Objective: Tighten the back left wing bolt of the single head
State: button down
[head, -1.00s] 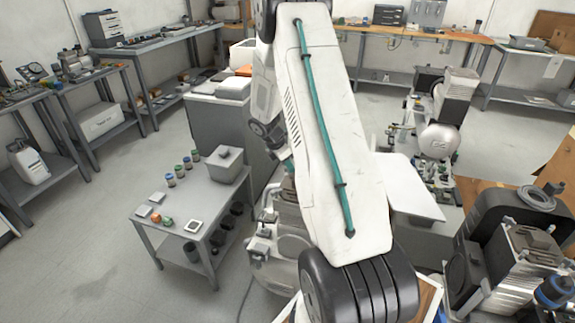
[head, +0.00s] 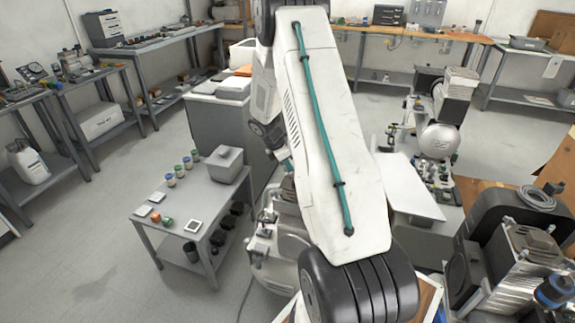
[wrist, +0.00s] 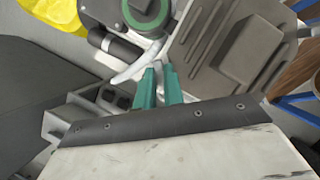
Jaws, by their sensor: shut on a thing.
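In the wrist view my gripper (wrist: 160,84) has two green fingers close together, shut on the pale grey wing bolt (wrist: 128,73). One curved wing sticks out to the left of the fingertips; the rest of the bolt is hidden between and behind them. The fingers are beside a dark grey ribbed housing (wrist: 240,50) of the single head. A round black part with a green ring (wrist: 148,12) lies just beyond the fingertips. In the head view my arm covers the gripper and the bolt; part of a grey compressor (head: 282,245) shows to its left.
A grey side table (head: 185,205) with small jars and a lidded box stands left. Another dark compressor (head: 520,245) stands close on the right. In the wrist view a yellow object (wrist: 55,12) is at top left. Open floor (head: 100,270) lies at front left.

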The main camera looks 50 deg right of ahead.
jog(key=m, duration=0.2)
jog(key=m+g+y, duration=0.1)
jog(key=m, duration=0.1)
jog(key=shift+w+d, duration=0.1)
jog(key=shift+w, duration=0.1)
jog(key=m, duration=0.2)
jog(key=m+g+y, duration=0.1)
jog(key=m, duration=0.1)
jog(key=shift+d+m+y, duration=0.1)
jog(key=shift+m+y, duration=0.2)
jog(key=shift+m, duration=0.1)
jog(key=m+y, duration=0.1)
jog(key=m, duration=0.3)
jog(key=shift+w+d+r+y, duration=0.1)
jog(key=shift+d+y, duration=0.05)
jog(key=shift+y, duration=0.25)
jog(key=shift+d+m+y, duration=0.1)
jog(key=shift+m+y, duration=0.5)
jog(key=shift+m, duration=1.4)
jog(key=c, duration=1.5)
grip_release()
jog(key=v, duration=0.7)
jog(key=shift+r, duration=0.35)
